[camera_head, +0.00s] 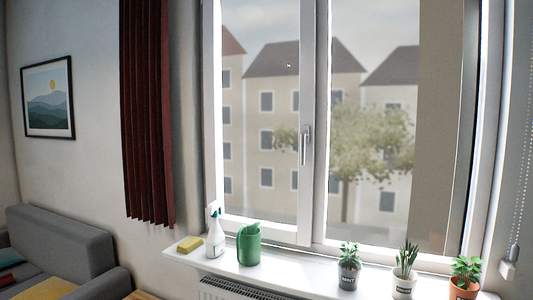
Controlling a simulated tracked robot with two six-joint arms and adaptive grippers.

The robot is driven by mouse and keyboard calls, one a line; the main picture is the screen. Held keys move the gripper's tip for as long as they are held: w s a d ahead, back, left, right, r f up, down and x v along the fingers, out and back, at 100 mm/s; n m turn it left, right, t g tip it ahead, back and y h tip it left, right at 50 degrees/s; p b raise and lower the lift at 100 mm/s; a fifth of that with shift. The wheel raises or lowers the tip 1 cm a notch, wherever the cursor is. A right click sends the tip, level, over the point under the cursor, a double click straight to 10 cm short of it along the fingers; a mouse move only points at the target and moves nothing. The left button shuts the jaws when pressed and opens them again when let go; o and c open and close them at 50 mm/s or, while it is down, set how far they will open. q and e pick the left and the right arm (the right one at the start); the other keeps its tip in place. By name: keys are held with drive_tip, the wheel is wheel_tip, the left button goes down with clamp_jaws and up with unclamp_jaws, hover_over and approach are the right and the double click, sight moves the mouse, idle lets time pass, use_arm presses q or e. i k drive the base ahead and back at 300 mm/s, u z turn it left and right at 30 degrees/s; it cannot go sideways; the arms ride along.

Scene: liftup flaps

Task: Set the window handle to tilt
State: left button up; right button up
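The window (313,190) has a white frame with two glazed sashes and looks shut. Its handle (304,146) is a slim light-grey lever on the middle upright of the left sash. The lever hangs roughly vertical, its grip pointing down from the pivot. Neither of my grippers shows in the head view.
On the white sill (320,275) stand a yellow sponge (190,245), a spray bottle (214,232), a green watering can (249,245) and three potted plants (348,268). A dark red curtain (148,110) hangs left of the window. A grey sofa (60,245) is at lower left.

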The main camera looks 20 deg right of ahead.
sight(304, 135)
drive_tip(key=u, duration=0.1)
drive_tip(key=i, duration=1.3)
drive_tip(key=z, duration=0.45)
